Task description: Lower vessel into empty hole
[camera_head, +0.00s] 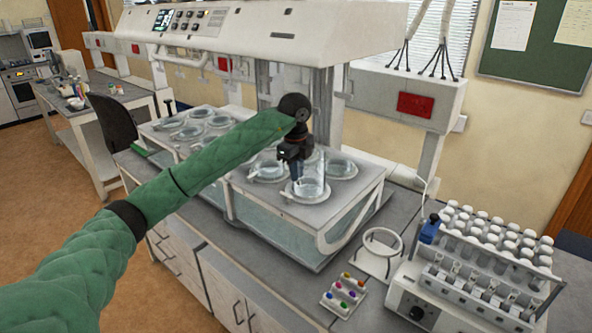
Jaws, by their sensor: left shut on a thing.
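My left gripper (297,174), black at the end of a green-sleeved arm, is shut on a clear glass vessel (314,174) at the front of the bath. The vessel looks upright, with a pale ring (309,197) around its lower part. I cannot tell whether its bottom is inside the hole or just above it; the hole itself is hidden. The white-topped water bath (345,203) has other vessels seated in its holes, among them one behind to the right (341,167) and one to the left (267,170). My right gripper is not in view.
The tester's control head (250,30) overhangs the bath. On the bench at right are a white ring stand (381,246), a tray of coloured tablets (343,295) and a rack of white-capped tubes (490,255). Some bare bench (395,210) lies right of the bath.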

